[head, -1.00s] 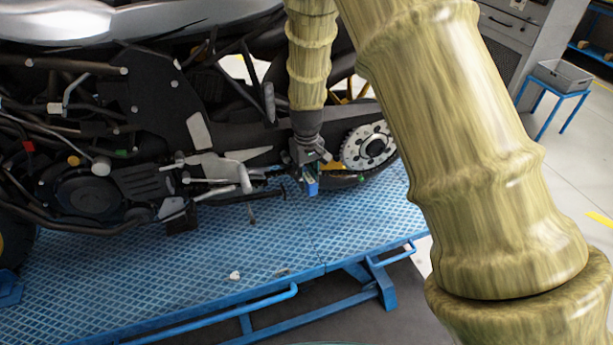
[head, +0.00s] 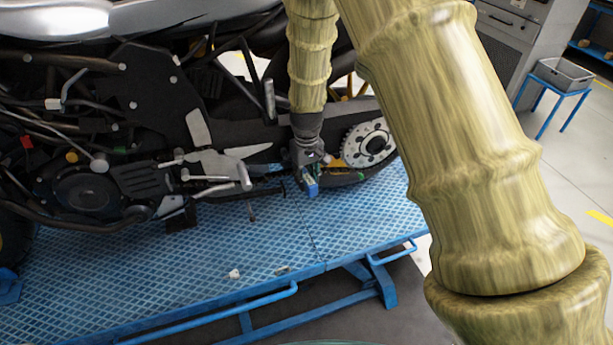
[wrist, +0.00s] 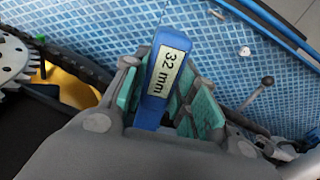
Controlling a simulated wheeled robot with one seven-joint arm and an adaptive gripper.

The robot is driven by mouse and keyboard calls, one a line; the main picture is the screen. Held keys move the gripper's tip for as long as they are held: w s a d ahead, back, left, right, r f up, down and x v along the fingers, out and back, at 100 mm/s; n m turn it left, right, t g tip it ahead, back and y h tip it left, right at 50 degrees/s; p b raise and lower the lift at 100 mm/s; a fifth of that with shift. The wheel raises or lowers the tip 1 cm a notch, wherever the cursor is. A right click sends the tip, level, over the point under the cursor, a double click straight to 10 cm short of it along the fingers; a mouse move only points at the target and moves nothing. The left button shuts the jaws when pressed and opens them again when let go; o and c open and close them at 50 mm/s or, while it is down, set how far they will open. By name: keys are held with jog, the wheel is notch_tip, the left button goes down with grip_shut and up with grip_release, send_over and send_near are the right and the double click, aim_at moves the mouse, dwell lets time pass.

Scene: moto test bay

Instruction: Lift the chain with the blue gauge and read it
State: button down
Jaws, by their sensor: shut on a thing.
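My gripper (head: 309,175) is shut on the blue gauge (wrist: 165,75) beside the rear of the motorcycle. In the wrist view the gauge sits between the green-lined fingers, and its pale label, turned sideways, reads "32 mm". The gauge also shows small in the head view (head: 311,188), below the fingertips. The dark chain (wrist: 75,57) runs at the left of the wrist view, by the pale perforated disc (wrist: 14,58).
The motorcycle stands on a blue patterned lift platform (head: 170,260) with a blue rail along its front edge. A metal lever with a round dark knob (wrist: 266,82) is right of the gripper in the wrist view. A grey bin (head: 562,75) on a blue stand is far right.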

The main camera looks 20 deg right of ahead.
jog(key=shift+f+b, duration=0.45)
jog(key=shift+f, duration=0.55)
jog(key=s+p, duration=0.1)
jog(key=s, duration=0.7)
jog(key=shift+d, duration=0.15)
dwell(1.1)
jog(key=shift+f, duration=0.1)
jog(key=s+a+f+m+b, duration=0.1)
jog(key=a+f+b, duration=0.1)
jog(key=f+b, duration=0.4)
jog(key=s+a+f+b, duration=0.2)
jog(key=f+b, duration=0.4)
jog(key=f, duration=0.4)
jog(key=shift+s+a+f+m+b, duration=0.25)
jog(key=shift+a+m+b, duration=0.1)
jog(key=shift+m, duration=0.05)
